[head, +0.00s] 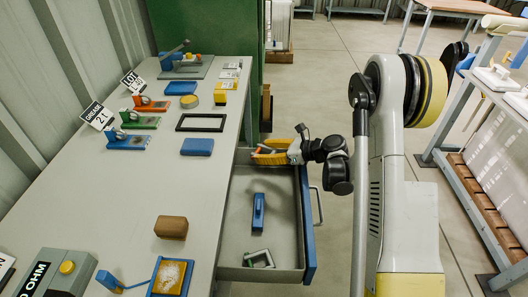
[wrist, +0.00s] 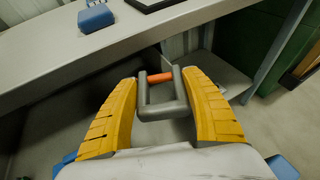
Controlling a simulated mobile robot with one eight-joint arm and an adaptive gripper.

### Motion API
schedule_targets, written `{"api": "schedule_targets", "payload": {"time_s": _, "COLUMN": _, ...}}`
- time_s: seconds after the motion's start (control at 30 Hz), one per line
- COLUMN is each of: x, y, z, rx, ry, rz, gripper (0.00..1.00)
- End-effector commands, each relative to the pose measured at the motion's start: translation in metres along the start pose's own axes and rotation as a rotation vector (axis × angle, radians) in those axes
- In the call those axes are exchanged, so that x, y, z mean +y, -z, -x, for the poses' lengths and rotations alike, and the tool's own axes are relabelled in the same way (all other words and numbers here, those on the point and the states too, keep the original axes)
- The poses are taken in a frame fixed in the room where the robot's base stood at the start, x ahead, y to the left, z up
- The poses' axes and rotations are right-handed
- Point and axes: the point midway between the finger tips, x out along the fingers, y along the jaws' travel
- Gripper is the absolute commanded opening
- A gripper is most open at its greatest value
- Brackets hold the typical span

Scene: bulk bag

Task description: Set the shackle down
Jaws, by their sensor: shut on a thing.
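The shackle (wrist: 163,97) is a grey U-shaped piece with an orange pin, seen in the wrist view between my yellow fingers. My gripper (wrist: 160,84) is shut on it, with the pin side facing away from the palm. In the head view my gripper (head: 262,152) is held over the far end of the open drawer (head: 262,274), close to the bench edge. The shackle is small there and mostly hidden by the fingers. It looks held up, not resting on any surface.
The drawer holds a blue piece (head: 258,211) and a grey-green frame (head: 258,259). On the bench (head: 130,215) are a black frame (head: 201,122), a blue block (head: 197,146), a brown block (head: 171,227) and coloured bases with tags. A green cabinet (head: 205,35) stands behind.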

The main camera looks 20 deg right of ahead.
Motion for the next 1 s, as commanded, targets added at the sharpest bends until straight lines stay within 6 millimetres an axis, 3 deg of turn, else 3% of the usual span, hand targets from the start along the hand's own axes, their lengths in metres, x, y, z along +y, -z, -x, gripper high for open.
{"api": "schedule_targets", "payload": {"time_s": 0.03, "x": 0.0, "y": -0.001, "z": 0.0, "rx": 0.0, "ry": 0.0, "rz": 0.0, "gripper": 0.62}}
{"api": "schedule_targets", "payload": {"time_s": 0.1, "x": 0.0, "y": -0.001, "z": 0.0, "rx": 0.0, "ry": 0.0, "rz": 0.0, "gripper": 0.77}}
{"api": "schedule_targets", "payload": {"time_s": 0.4, "x": 0.0, "y": -0.002, "z": 0.001, "rx": 0.0, "ry": 0.0, "rz": 0.0, "gripper": 0.77}}
{"api": "schedule_targets", "payload": {"time_s": 0.57, "x": 0.0, "y": -0.014, "z": 0.006, "rx": 0.0, "ry": 0.0, "rz": 0.0, "gripper": 0.77}}
{"api": "schedule_targets", "payload": {"time_s": 1.0, "x": -0.001, "y": -0.014, "z": 0.103, "rx": 0.0, "ry": 0.003, "rz": -0.002, "gripper": 0.77}}
